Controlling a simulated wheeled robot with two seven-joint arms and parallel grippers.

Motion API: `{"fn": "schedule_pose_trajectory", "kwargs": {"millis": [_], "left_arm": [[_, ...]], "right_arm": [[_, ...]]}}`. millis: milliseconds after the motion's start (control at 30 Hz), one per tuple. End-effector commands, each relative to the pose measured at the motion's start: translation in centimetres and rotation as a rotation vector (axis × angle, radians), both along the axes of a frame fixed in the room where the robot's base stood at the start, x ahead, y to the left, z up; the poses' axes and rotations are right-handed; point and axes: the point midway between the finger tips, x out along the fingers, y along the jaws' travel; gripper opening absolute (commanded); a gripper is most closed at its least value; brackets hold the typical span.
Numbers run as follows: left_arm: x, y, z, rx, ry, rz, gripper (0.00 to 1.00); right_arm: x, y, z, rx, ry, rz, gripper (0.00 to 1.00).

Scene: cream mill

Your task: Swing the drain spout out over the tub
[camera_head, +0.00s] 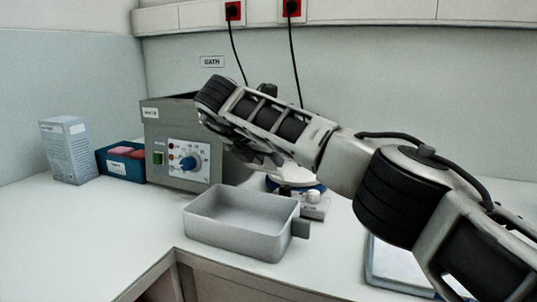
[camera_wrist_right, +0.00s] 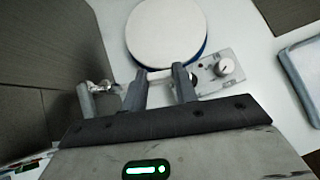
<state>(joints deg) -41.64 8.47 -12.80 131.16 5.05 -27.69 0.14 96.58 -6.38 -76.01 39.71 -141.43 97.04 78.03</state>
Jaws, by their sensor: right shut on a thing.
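The grey bath unit (camera_head: 178,125) stands against the back wall, with a blue knob and a green switch on its front. Its side wall fills the left of the right wrist view (camera_wrist_right: 50,45). A metal fitting of the drain spout (camera_wrist_right: 101,87) shows at that wall, close to my left-hand finger. My right gripper (camera_head: 264,160) is at the bath's right side, and its fingers also show in the wrist view (camera_wrist_right: 160,76). They are shut on what seems to be the spout, mostly hidden by the fingers. The grey tub (camera_head: 232,241) stands empty on the bench in front. My left gripper is out of view.
A round white-topped device with a blue rim (camera_wrist_right: 166,32) and a knob (camera_wrist_right: 226,66) stands right of the bath, partly behind my arm. A blue box (camera_head: 121,166) and a carton (camera_head: 70,150) stand left. A shallow tray (camera_head: 395,263) lies at right.

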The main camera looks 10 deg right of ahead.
Motion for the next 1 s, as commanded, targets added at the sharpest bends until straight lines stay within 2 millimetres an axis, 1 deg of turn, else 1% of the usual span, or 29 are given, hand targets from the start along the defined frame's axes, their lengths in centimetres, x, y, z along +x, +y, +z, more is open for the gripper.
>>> {"fn": "schedule_pose_trajectory", "kwargs": {"millis": [433, 467, 500, 533, 833, 933, 1000], "left_arm": [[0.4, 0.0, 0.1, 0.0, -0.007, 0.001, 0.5], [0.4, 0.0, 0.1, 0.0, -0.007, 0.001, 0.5], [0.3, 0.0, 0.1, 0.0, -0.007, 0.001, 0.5], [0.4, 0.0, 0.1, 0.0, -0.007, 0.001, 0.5], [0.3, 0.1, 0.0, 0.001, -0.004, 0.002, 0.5], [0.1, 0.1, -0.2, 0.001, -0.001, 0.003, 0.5], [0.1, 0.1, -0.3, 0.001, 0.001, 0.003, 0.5]], "right_arm": [[0.0, 0.1, 0.1, 0.002, -0.001, -0.008, 0.0], [0.0, 0.1, 0.1, 0.002, -0.001, -0.008, 0.37], [0.0, 0.1, 0.1, 0.002, 0.0, -0.007, 0.48], [0.0, 0.1, 0.0, 0.002, 0.0, -0.007, 0.51], [-0.1, 0.1, 0.1, 0.001, 0.001, -0.007, 0.51], [-0.5, 0.5, 0.7, 0.0, -0.001, -0.006, 0.51], [-1.0, 1.0, 1.5, 0.0, -0.003, -0.005, 0.51]]}}
